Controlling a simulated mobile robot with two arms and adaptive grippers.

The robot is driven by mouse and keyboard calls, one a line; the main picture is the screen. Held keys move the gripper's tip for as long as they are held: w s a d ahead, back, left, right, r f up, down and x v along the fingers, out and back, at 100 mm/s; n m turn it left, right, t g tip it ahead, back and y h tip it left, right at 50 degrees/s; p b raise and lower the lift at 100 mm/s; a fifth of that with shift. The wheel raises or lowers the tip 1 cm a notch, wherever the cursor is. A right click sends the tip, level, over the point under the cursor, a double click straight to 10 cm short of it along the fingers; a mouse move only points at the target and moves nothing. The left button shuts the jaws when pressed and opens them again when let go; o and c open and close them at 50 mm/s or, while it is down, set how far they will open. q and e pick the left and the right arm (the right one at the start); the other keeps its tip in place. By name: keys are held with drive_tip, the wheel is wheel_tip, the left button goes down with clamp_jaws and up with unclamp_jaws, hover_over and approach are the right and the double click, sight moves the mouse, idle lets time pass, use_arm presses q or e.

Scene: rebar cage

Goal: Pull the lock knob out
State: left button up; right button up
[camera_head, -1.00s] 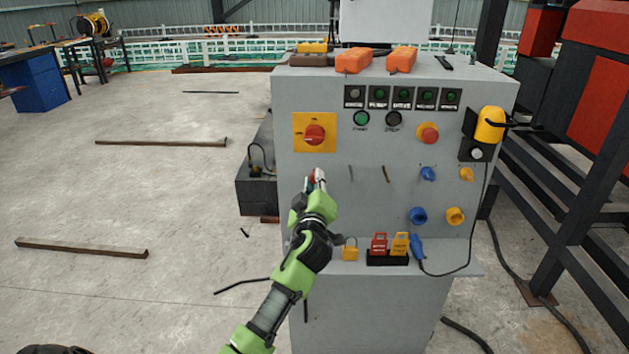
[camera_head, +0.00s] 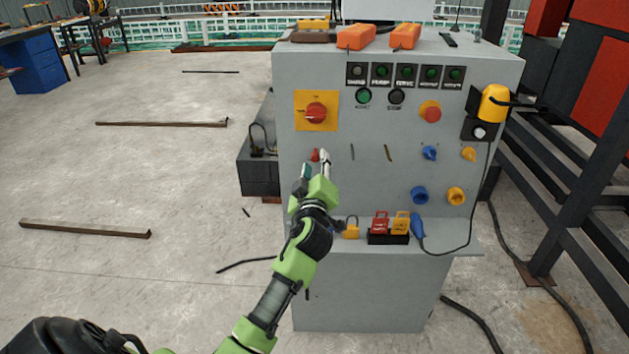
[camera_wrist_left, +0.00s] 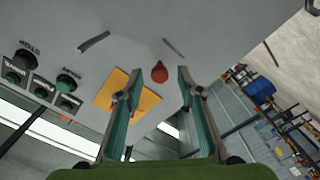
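A small red knob (camera_head: 315,154) sits on the grey panel front, below the yellow plate (camera_head: 301,123) with the red rotary switch (camera_head: 316,113). It also shows in the left wrist view as a red knob (camera_wrist_left: 159,72). My left gripper (camera_head: 315,163) is just in front of the panel, close to the red knob. In the left wrist view its two fingers (camera_wrist_left: 160,82) are spread apart, with the knob seen between them and nothing gripped. Whether a fingertip touches the panel I cannot tell. My right gripper is not in view.
The grey cabinet (camera_head: 375,290) has a ledge with a yellow padlock (camera_head: 351,229) and red and yellow tags in a black holder (camera_head: 388,239). Buttons and blue and yellow sockets are to the right. Dark steel beams (camera_head: 568,165) stand at the right. The floor on the left is mostly open.

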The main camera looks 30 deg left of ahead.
use_arm(q)
drive_tip(key=v, duration=1)
drive_tip(key=w+d+f+m+g+h, duration=0.1)
drive_tip(key=d+f+m+h, duration=0.15)
drive_tip(key=f, duration=0.75)
drive_tip(key=w+d+f+m+g+h, duration=0.15)
drive_tip(key=d+f+m, duration=0.25)
drive_tip(key=f, duration=0.6)
drive_tip(key=s+d+f+m+g+h, duration=0.25)
drive_tip(key=s+f, duration=0.25)
drive_tip(key=f, duration=0.6)
drive_tip(key=s+d+f+m+g+h, duration=0.1)
drive_tip(key=s+d+f+m, duration=0.3)
drive_tip(key=f, duration=0.8)
drive_tip(key=s+d+f+m+g+h, duration=0.1)
drive_tip(key=s+f+g, duration=0.1)
drive_tip(key=s+f, duration=0.75)
drive_tip(key=s+f+m+g+h, duration=0.1)
drive_tip(key=s+f+g, duration=0.2)
drive_tip(key=s+f, duration=0.65)
drive_tip(key=s+a+f+m+g, duration=0.1)
drive_tip(key=s+f, duration=0.1)
drive_tip(key=s, duration=1)
drive_tip(key=s+f+m+g+p, duration=0.1)
drive_tip(key=s+f+g, duration=0.1)
drive_tip(key=s, duration=0.9)
drive_tip(key=shift+s+a+f+m, duration=0.3)
drive_tip(key=shift+s+a+m, duration=0.1)
